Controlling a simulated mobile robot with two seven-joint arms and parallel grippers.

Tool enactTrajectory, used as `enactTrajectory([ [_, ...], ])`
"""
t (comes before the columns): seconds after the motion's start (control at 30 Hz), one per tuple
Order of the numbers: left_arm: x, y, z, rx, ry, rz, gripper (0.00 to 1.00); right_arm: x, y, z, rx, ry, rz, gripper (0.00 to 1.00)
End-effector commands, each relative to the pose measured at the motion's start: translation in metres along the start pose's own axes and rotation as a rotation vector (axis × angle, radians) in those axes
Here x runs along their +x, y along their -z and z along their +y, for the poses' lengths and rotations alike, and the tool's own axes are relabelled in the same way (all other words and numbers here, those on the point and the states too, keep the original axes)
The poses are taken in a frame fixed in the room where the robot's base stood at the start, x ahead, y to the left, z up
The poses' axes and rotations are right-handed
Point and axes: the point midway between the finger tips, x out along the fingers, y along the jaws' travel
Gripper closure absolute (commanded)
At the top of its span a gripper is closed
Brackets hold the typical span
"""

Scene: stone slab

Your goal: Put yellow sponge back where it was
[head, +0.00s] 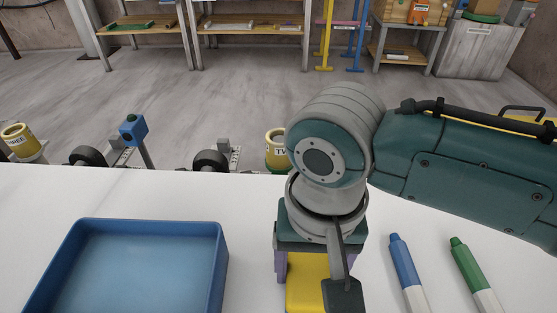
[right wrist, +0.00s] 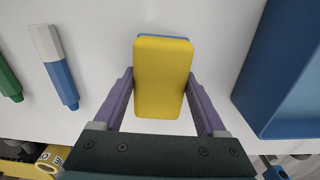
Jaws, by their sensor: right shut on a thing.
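The yellow sponge (head: 304,288) is below my right gripper (head: 308,280) in the head view, partly hidden by the gripper and wrist. In the right wrist view the sponge (right wrist: 162,75) is a yellow block with a blue layer showing at its far edge. The purple fingers of my right gripper (right wrist: 161,78) are shut on its two long sides. I cannot tell whether the sponge touches the white slab (head: 254,220) or is held just above it. My left gripper is not in view.
A blue tray (head: 222,262) stands left of the sponge. A blue marker (head: 405,268) and a green marker (head: 470,268) lie to the right. Yellow cups and small parts sit beyond the slab's far edge. White slab between tray and gripper is bare.

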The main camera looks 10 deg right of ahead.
Motion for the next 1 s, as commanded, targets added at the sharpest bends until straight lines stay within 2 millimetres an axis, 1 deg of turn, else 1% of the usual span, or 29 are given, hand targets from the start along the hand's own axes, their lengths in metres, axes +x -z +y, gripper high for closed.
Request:
enactTrajectory([
  [0.23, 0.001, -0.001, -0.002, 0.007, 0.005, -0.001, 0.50, 0.003, 0.000, 0.000, 0.001, 0.000, -0.001, 0.70],
  [0.27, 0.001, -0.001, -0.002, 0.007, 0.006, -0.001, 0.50, 0.003, 0.000, 0.000, 0.000, 0.001, -0.001, 0.24],
  [0.47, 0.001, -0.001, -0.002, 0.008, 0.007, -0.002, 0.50, 0.002, 0.000, 0.000, 0.000, 0.000, 0.000, 0.01],
  [0.5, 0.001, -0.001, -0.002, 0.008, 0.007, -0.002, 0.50, 0.002, 0.000, 0.000, 0.000, 0.000, 0.000, 0.00],
  [0.67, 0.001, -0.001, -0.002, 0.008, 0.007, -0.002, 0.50, 0.002, 0.000, 0.000, 0.000, 0.000, 0.000, 0.00],
  [0.77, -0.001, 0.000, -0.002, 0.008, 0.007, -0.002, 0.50, -0.001, 0.000, 0.000, 0.000, 0.000, 0.001, 0.00],
  [0.87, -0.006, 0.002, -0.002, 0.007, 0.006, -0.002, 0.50, -0.014, 0.000, -0.001, -0.001, 0.002, 0.001, 0.00],
  [1.0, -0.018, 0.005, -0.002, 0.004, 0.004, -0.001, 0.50, -0.044, 0.001, -0.001, -0.001, 0.004, 0.002, 0.00],
])
